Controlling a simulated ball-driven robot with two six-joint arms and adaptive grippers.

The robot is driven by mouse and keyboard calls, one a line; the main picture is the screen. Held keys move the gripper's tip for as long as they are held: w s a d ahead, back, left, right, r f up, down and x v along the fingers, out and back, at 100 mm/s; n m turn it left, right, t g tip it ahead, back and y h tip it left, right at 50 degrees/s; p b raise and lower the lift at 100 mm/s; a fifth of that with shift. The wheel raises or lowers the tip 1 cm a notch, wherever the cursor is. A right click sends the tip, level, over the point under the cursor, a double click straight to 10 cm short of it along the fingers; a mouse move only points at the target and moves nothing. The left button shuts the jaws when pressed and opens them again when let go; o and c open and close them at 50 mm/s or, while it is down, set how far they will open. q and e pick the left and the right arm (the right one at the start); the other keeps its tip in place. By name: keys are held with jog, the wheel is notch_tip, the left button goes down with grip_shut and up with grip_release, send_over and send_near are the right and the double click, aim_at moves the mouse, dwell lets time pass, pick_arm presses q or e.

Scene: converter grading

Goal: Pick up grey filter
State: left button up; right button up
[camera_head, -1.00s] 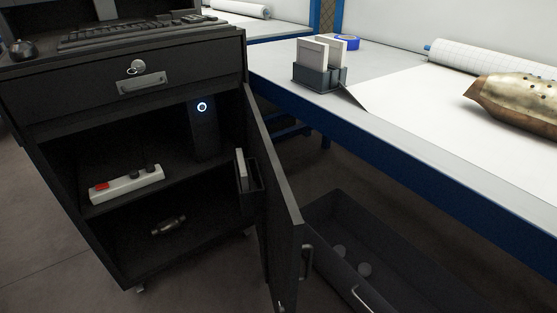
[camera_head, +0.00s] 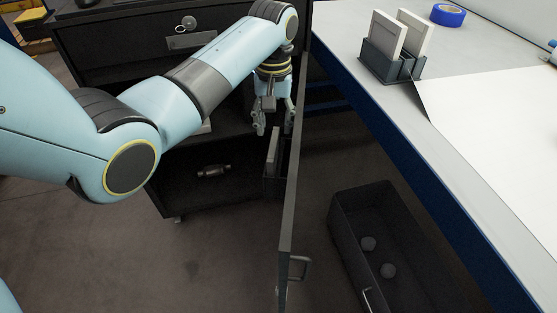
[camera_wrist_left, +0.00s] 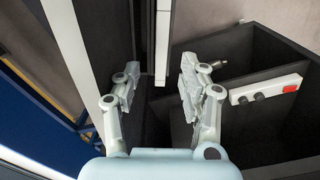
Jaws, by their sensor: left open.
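A thin grey flat filter (camera_head: 272,147) stands upright in a black pocket (camera_head: 273,186) on the inner side of the open cabinet door. In the left wrist view a pale upright strip, which looks like the filter's edge (camera_wrist_left: 162,45), lies ahead between my finger lines. My left gripper (camera_head: 273,125) points down just above the filter, with its fingers apart and nothing between them. The fingers (camera_wrist_left: 156,86) also show open in the wrist view. Whether they touch the filter is not clear. My right gripper is in neither current view.
The open cabinet door (camera_head: 292,190) stands close to the right of my left gripper. A holder (camera_head: 378,67) with two pale framed panels and blue tape (camera_head: 448,15) are on the table. A dark bin (camera_head: 349,230) with round grey pieces is on the floor. A metal part (camera_head: 213,171) lies on the lower shelf.

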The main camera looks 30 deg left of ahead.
aim_at(273, 143)
pick_arm(q)
jog(key=f, duration=0.3)
jog(key=f+b, duration=0.1)
jog(key=f, duration=0.2)
jog(key=shift+s+f, duration=0.2)
jog(key=shift+f, duration=0.15)
grip_shut()
